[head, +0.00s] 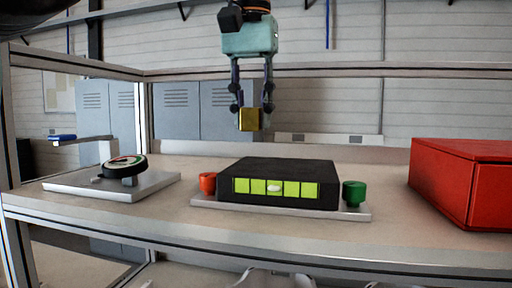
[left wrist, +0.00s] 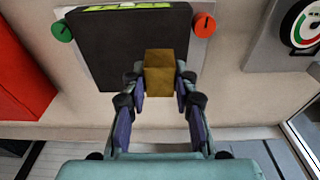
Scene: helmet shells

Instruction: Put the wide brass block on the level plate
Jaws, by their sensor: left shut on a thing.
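My left gripper (head: 252,112) hangs in the upper middle of the head view, shut on a brass block (head: 249,120). The block also shows between the fingertips in the left wrist view (left wrist: 159,75). It is held in the air over the back part of a black plate (head: 280,170), apart from it in the head view. The black plate has a row of yellow-green segments with a pale bubble on its front face. It also shows in the left wrist view (left wrist: 110,50). My right gripper is in neither view.
An orange knob (head: 207,182) and a green knob (head: 354,192) flank the black plate on a grey base (head: 340,212). A round dial (head: 126,166) stands on a tray at left. A red box (head: 470,180) stands at right. A metal frame surrounds the bench.

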